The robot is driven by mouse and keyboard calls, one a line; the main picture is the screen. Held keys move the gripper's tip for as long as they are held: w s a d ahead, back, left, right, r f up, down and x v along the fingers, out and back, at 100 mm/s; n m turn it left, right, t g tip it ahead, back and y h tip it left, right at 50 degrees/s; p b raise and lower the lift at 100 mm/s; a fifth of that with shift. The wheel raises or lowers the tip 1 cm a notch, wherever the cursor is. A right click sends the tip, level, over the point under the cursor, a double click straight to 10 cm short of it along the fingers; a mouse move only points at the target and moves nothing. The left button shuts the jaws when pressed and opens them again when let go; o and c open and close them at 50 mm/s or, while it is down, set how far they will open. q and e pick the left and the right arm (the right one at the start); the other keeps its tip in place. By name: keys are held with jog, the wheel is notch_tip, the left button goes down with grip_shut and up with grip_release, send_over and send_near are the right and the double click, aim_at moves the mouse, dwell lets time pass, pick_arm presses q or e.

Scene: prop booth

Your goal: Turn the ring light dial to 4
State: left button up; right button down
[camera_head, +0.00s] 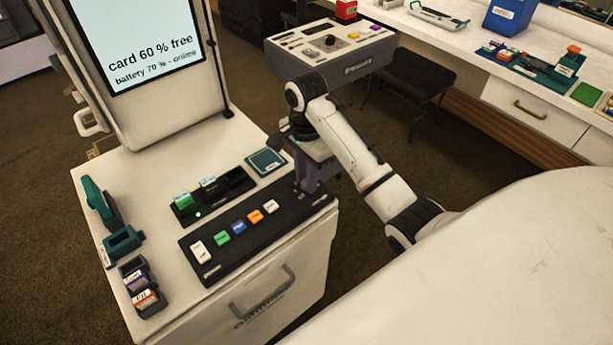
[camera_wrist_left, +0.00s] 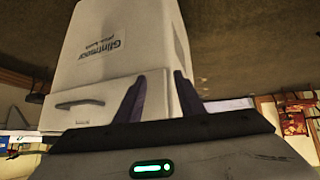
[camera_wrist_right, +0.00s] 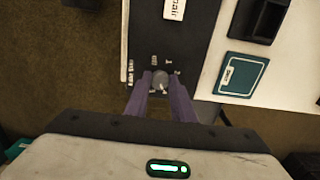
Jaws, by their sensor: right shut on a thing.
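The ring light dial (camera_wrist_right: 160,80) is a small round grey knob with a light pointer mark, at the end of the black control panel (camera_head: 192,249). Small printed marks stand around it, too small to read for certain. My right gripper (camera_wrist_right: 160,88) points down with its purple fingers shut on the dial, one on each side. In the head view my right gripper (camera_head: 307,186) is at the panel's right end and hides the dial. My left gripper (camera_wrist_left: 160,88) is open and empty, apart from the white booth cabinet (camera_wrist_left: 90,55); it is out of the head view.
Several coloured buttons (camera_head: 238,227) run along the panel. A black tray (camera_head: 238,181) with a green block and a teal pad (camera_head: 266,161) lie behind it. A teal stapler-like tool (camera_head: 98,200) and small boxes line the left edge. A screen (camera_head: 140,45) stands behind.

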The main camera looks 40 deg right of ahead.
jog(key=c, duration=1.5)
grip_release()
jog(key=shift+r, duration=0.1)
jog(key=r, duration=0.4)
jog(key=shift+w+d, duration=0.15)
jog(key=shift+w, duration=0.15)
jog(key=shift+r, duration=0.3)
jog(key=shift+s+d+r, duration=0.1)
jog(key=shift+s+r, duration=0.1)
jog(key=shift+s+a+r, duration=0.1)
jog(key=shift+r, duration=1.2)
jog(key=shift+a+r, duration=0.1)
jog(key=shift+r, duration=1.2)
